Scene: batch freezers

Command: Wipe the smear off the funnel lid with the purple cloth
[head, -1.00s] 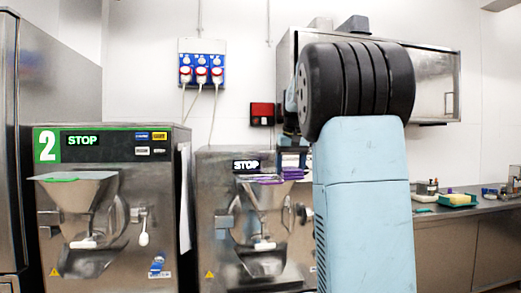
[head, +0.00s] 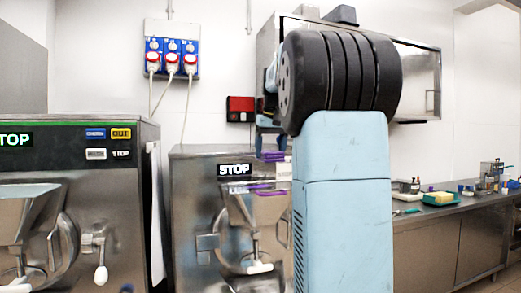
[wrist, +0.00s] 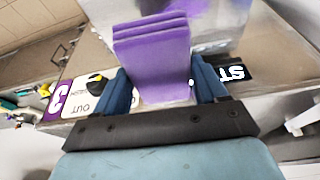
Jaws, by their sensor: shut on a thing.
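My gripper (wrist: 165,85) is shut on a folded purple cloth (wrist: 153,50), which stands out beyond the two blue fingers. In the head view my gripper (head: 270,140) is partly hidden behind my arm, and the cloth (head: 274,156) shows as a small purple patch below it. The funnel (head: 246,208) is on the front of the right-hand machine. Its lid, with a purple strip (head: 260,190), lies below the cloth, with a visible gap in the head view. The lid's right part is hidden by my arm.
A wall socket box (head: 171,50) with hanging cables is above. A steel wall cabinet (head: 415,75) is behind my arm. A counter (head: 440,215) at right carries a green tray (head: 440,201) and small items.

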